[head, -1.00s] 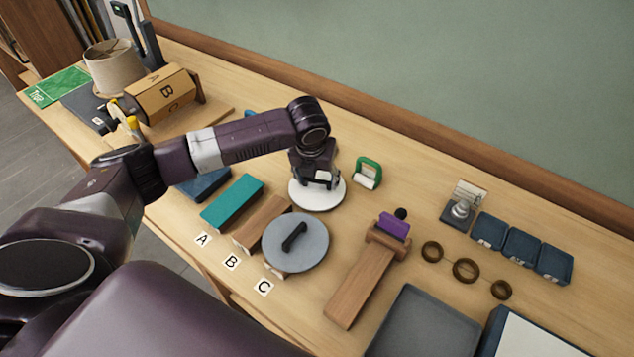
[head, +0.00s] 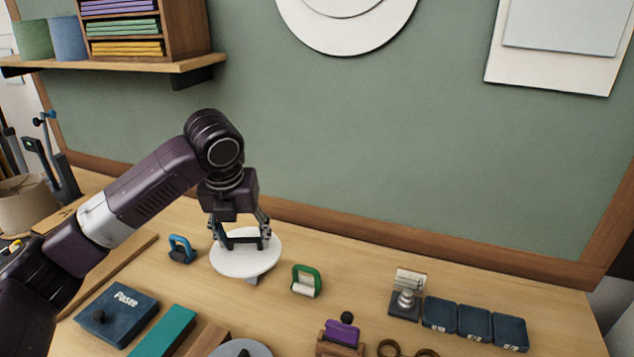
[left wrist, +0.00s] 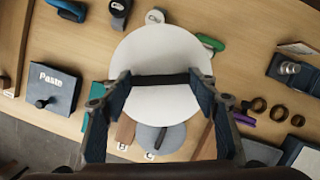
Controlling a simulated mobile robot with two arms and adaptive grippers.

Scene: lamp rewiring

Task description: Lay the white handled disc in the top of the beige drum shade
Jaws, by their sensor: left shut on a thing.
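The white handled disc (head: 240,266) hangs level, apparently a little above the table. My left gripper (head: 244,240) is shut on its dark bar handle from above. In the left wrist view the disc (left wrist: 160,48) fills the space beyond the fingers, with the dark handle (left wrist: 160,80) spanning between the fingertips. The beige drum shade (head: 25,207) stands at the far left edge of the head view, partly cut off. Its top opening shows only in part. My right gripper is not in view.
A blue-handled tool (head: 180,250) and a green-handled roller (head: 306,281) stand either side of the disc. The Paste box (head: 117,314), teal block (head: 166,332) and a grey disc (head: 240,348) lie in front. A shelf (head: 130,66) juts from the green wall above.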

